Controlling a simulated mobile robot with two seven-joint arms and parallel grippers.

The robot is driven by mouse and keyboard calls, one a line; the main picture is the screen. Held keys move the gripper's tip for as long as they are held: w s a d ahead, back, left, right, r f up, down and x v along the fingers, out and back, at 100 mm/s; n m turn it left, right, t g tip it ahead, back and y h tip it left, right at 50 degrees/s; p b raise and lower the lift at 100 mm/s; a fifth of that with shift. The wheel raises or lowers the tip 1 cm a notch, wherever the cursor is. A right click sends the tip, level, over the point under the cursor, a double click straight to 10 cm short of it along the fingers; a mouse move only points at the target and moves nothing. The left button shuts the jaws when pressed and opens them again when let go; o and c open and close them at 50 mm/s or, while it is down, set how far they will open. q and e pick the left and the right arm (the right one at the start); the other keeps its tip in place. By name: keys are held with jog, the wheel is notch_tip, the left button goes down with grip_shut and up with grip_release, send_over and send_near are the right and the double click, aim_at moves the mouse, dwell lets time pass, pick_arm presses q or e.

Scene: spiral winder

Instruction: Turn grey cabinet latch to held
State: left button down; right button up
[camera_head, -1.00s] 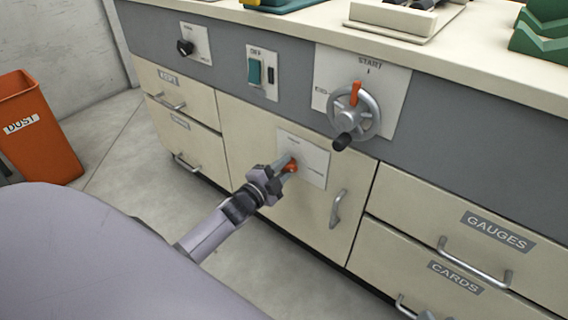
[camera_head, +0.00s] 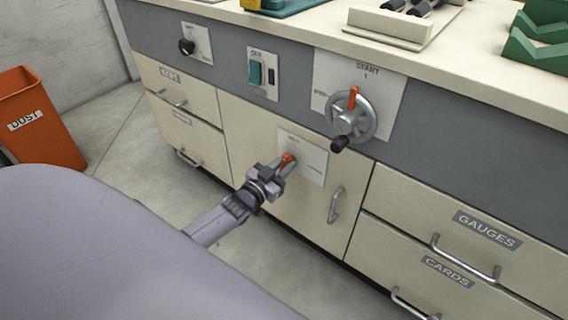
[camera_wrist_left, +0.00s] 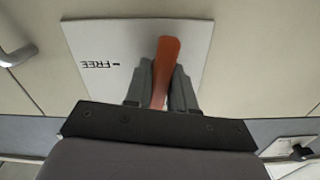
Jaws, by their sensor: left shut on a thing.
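The cabinet latch is an orange-red lever (camera_head: 289,157) on a pale plate (camera_head: 314,160) on the cabinet door below the handwheel. In the left wrist view the lever (camera_wrist_left: 167,58) sticks out past my fingers, and its plate (camera_wrist_left: 110,55) shows the word FREE. My left gripper (camera_head: 284,166) is shut on the lever, with one finger on each side of it in the wrist view (camera_wrist_left: 161,88). Any HELD lettering cannot be read here. My right gripper is not in view.
A handwheel (camera_head: 361,119) with a dark knob sits above the door. A door handle (camera_head: 335,205) is right of the plate, with drawers labelled GAUGES (camera_head: 487,229) and CARDS beyond. An orange DUST bin (camera_head: 45,120) stands at the left. The floor between is clear.

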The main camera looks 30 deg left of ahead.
aim_at(282, 167)
pick_arm(q)
jog(key=shift+n, duration=0.8)
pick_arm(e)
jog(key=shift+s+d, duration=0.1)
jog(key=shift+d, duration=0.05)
pick_arm(q)
jog(key=shift+n, duration=0.3)
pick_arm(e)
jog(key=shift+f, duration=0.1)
pick_arm(q)
jog(key=c, duration=1)
grip_release()
jog(key=shift+c, duration=0.2)
jog(key=shift+s, duration=0.1)
